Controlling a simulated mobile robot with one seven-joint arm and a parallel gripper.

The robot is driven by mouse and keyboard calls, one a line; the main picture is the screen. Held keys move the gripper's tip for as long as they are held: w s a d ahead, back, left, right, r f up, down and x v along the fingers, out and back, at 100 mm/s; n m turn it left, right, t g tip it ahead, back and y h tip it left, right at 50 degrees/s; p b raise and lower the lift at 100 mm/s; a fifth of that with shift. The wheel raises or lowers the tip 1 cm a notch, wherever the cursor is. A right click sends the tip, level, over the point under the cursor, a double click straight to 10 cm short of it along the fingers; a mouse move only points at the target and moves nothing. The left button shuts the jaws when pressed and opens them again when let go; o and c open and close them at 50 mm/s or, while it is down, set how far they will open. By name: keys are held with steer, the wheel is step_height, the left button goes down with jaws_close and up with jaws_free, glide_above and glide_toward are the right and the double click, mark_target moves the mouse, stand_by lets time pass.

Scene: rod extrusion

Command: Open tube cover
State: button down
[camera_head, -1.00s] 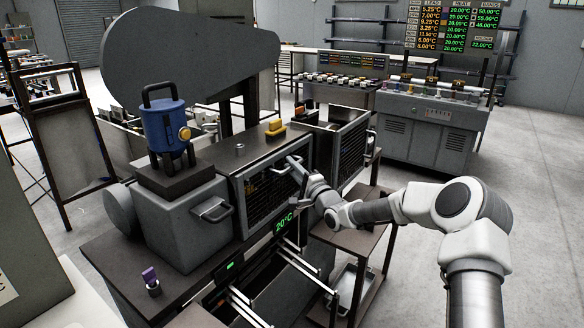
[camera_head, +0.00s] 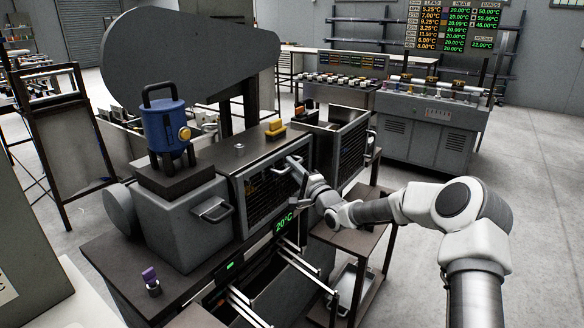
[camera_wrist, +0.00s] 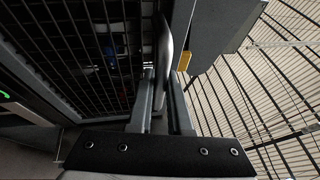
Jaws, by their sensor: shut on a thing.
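The tube cover (camera_head: 265,190) is a dark mesh panel in a grey frame on the front of the machine. It looks closed in the head view, and its mesh (camera_wrist: 85,45) fills the left of the wrist view. A light metal handle (camera_head: 281,167) sits at its upper right, and the handle also shows in the wrist view (camera_wrist: 165,50). My gripper (camera_head: 296,166) is at this handle. In the wrist view my gripper (camera_wrist: 162,85) has its two fingers on either side of the handle, shut on it. The fingers partly hide the handle.
A second mesh-fronted box (camera_head: 350,150) with its own handle stands to the right. A blue canister (camera_head: 165,130) stands on the grey block at left. A yellow piece (camera_head: 275,127) lies on top. A brown side table (camera_head: 350,238) stands below my arm.

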steer(key=shift+d+f, duration=0.1)
steer(key=s+d+f+m+t+b, duration=0.35)
steer(key=s+d+f+b, duration=0.45)
steer(key=b, duration=0.6)
steer(key=d+f+m+t+b, duration=0.1)
steer(key=f+m+t+b, duration=0.1)
steer(key=f, duration=0.4)
steer(key=d+f+m+t+h+b, duration=0.1)
steer(key=d+f+m+t+b, duration=0.1)
steer(key=f, duration=0.5)
steer(key=shift+w+f+t+h+b, duration=0.25)
steer(key=shift+t+b, duration=0.45)
steer(key=shift+t, duration=0.45)
